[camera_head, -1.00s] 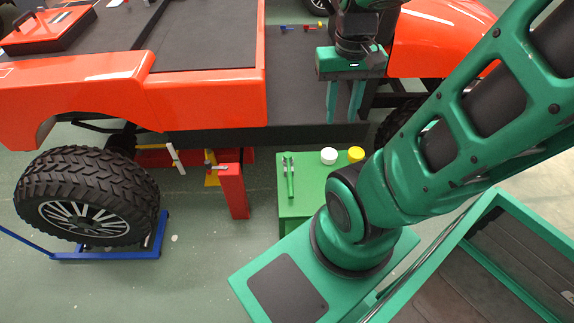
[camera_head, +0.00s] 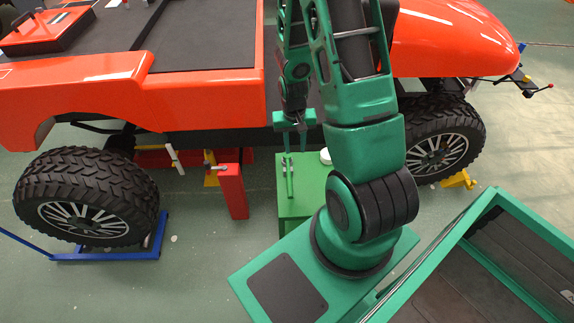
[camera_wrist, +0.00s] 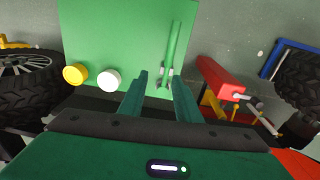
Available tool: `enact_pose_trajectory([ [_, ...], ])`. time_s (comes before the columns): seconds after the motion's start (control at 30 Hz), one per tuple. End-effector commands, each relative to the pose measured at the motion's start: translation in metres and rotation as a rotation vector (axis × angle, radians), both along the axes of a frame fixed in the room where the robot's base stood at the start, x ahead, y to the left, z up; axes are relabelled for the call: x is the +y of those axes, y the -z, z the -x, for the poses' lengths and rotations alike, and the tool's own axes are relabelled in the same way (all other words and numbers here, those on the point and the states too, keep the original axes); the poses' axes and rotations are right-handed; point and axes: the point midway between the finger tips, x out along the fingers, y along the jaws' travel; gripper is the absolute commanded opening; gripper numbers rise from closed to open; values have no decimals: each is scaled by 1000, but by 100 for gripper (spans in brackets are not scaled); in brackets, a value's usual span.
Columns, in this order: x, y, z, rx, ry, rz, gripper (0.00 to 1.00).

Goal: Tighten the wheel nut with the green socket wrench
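The green socket wrench (camera_head: 290,178) lies on the green table (camera_head: 309,188), and also shows in the wrist view (camera_wrist: 172,48). My gripper (camera_head: 295,147) is above the far end of the table, near the wrench's head. In the wrist view my gripper (camera_wrist: 160,88) has its two fingers apart with nothing between them, and the wrench's head lies just beyond the fingertips. The rear wheel (camera_head: 85,200) stands upright at the left of the head view, on a blue stand (camera_head: 120,252). I cannot make out a wheel nut on its hub.
A white round piece (camera_wrist: 109,80) and a yellow one (camera_wrist: 75,74) sit on the table beside the wrench. A red post (camera_head: 233,190) stands left of the table.

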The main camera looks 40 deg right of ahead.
Motion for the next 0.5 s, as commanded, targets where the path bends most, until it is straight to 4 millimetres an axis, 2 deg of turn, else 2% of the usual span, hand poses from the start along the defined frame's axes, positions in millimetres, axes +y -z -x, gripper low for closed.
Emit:
enact_pose_trajectory([
  [0.03, 4, 19, 1, 6, 3, -10, 30],
  [0.2, 14, 64, -2, -7, 18, -32, 30],
  [0.3, 19, 80, -1, -13, 24, -40, 30],
  [0.5, 22, 94, -2, -18, 30, -46, 30],
])
